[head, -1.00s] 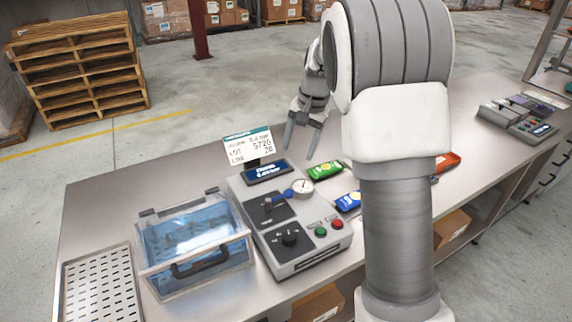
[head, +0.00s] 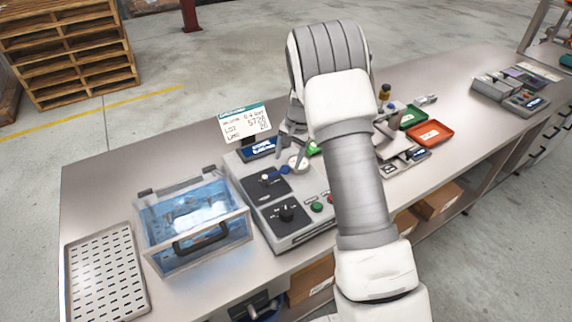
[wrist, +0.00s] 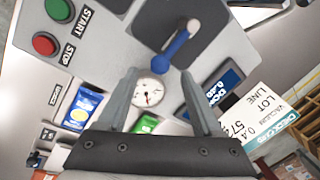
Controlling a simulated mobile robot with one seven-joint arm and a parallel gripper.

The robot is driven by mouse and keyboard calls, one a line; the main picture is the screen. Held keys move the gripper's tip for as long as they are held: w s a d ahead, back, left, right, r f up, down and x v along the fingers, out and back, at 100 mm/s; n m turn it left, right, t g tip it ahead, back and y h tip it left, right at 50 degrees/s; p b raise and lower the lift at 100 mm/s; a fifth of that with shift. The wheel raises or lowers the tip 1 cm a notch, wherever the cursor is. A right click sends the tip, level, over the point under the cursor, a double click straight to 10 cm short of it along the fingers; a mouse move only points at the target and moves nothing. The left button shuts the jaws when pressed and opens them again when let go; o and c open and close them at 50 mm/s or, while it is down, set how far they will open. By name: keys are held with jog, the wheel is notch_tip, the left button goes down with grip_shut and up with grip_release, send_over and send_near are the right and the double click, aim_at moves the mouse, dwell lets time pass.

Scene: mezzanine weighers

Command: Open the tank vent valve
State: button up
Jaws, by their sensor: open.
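The control panel (head: 256,215) stands on the bench beside a clear tank with blue contents (head: 190,225). On the panel is a lever valve with a blue handle (head: 277,172), also seen in the wrist view (wrist: 171,50); its handle points towards the round pressure gauge (wrist: 150,92). My gripper (head: 290,158) is open and empty above the panel's far end. In the wrist view its two fingers (wrist: 159,76) are spread, with the gauge showing between them and the blue handle just beyond the fingertips. I see no contact with the handle.
A green START button (wrist: 59,9) and a red STOP button (wrist: 45,43) are on the panel, with a black knob (head: 287,213). A label display (head: 246,121) stands behind it. A perforated tray (head: 105,273) lies left; red (head: 430,134) and green trays are right.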

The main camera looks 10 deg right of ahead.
aim_at(286, 166)
jog(key=shift+w+a+f, duration=0.15)
jog(key=shift+a+f, duration=0.05)
jog(key=shift+f, duration=0.85)
jog(key=shift+w+a+f, duration=0.15)
jog(key=shift+f, duration=0.9)
grip_shut()
